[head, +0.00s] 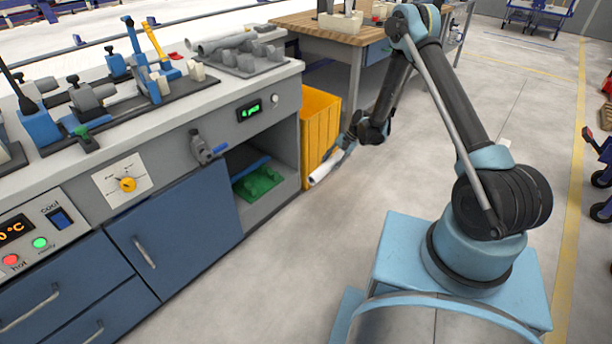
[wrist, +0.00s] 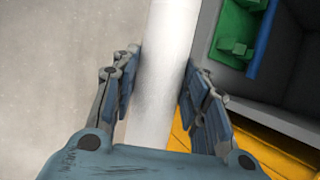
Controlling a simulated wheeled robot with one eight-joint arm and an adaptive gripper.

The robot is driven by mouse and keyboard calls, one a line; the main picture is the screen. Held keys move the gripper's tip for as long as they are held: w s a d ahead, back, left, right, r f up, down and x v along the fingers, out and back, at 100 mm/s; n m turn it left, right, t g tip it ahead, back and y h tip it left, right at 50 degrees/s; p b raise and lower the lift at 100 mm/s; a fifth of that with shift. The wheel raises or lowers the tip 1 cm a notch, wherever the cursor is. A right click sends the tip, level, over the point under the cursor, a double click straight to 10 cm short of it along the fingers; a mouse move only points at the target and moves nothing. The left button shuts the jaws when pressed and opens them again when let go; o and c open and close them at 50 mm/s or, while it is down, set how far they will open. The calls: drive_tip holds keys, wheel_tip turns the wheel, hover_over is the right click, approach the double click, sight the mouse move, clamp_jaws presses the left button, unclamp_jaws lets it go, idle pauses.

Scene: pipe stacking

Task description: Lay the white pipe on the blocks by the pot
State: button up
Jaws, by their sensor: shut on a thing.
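The white pipe (head: 325,168) is in my gripper (head: 346,143), low in front of the yellow bin and beside the bench's open shelf. In the wrist view the pipe (wrist: 167,60) runs lengthwise between the two fingers of my gripper (wrist: 162,88), which is shut on it. The pipe's far end is cut off by the top of that view. On the bench top, grey blocks (head: 240,60) stand on a dark plate at the right end, with a pale pipe (head: 222,41) lying behind them. I cannot make out which thing is the pot.
Green and blue items lie in the open shelf (head: 285,193). Clamps and a vice (head: 90,95) crowd the bench top. The floor (head: 310,270) in front is clear.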

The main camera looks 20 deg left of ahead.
drive_tip(key=w+d+r, duration=0.3)
drive_tip(key=w+d, duration=0.1)
drive_tip(key=d, duration=0.3)
drive_tip(key=w+d+r, duration=0.3)
drive_tip(key=d, duration=0.5)
drive_tip(key=d+r, duration=0.4)
drive_tip(key=d, duration=0.6)
drive_tip(key=d+r+n, duration=0.1)
drive_tip(key=d+r, duration=0.3)
drive_tip(key=d, duration=0.7)
drive_tip(key=d+r, duration=0.5)
drive_tip(key=d, duration=0.6)
drive_tip(key=shift+w+n+g+h, duration=0.3)
drive_tip(key=shift+w+n+g, duration=0.1)
drive_tip(key=shift+w, duration=0.05)
drive_tip(key=shift+a, duration=0.1)
